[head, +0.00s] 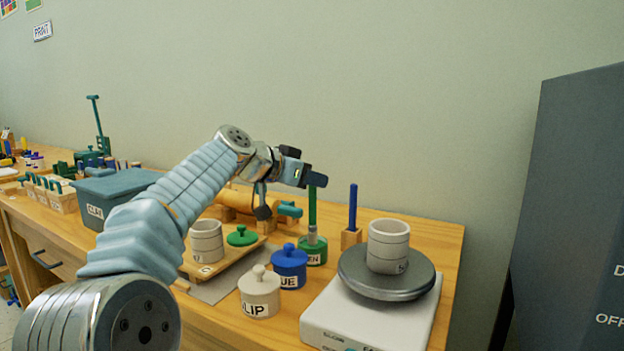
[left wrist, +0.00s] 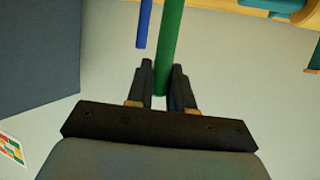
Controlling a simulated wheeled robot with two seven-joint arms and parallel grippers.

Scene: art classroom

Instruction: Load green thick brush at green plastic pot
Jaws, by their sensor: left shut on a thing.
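The green thick brush (head: 312,207) stands upright with its metal ferrule at the mouth of the green plastic pot (head: 316,256); its bristles are hidden. The pot is a short green jar, partly labelled "EN", on the bench. My left gripper (head: 316,180) is shut on the top of the brush's handle, above the pot. In the left wrist view the green handle (left wrist: 172,45) lies between the two dark fingers (left wrist: 161,85). My right gripper is not in view.
A blue brush (head: 353,207) stands in a wooden block (head: 351,238) close by. A blue lidded pot (head: 289,266) and a cream lidded pot (head: 259,294) stand in front. A green lid (head: 242,236) lies left. A scale (head: 370,318) bearing a grey cup (head: 388,246) stands right.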

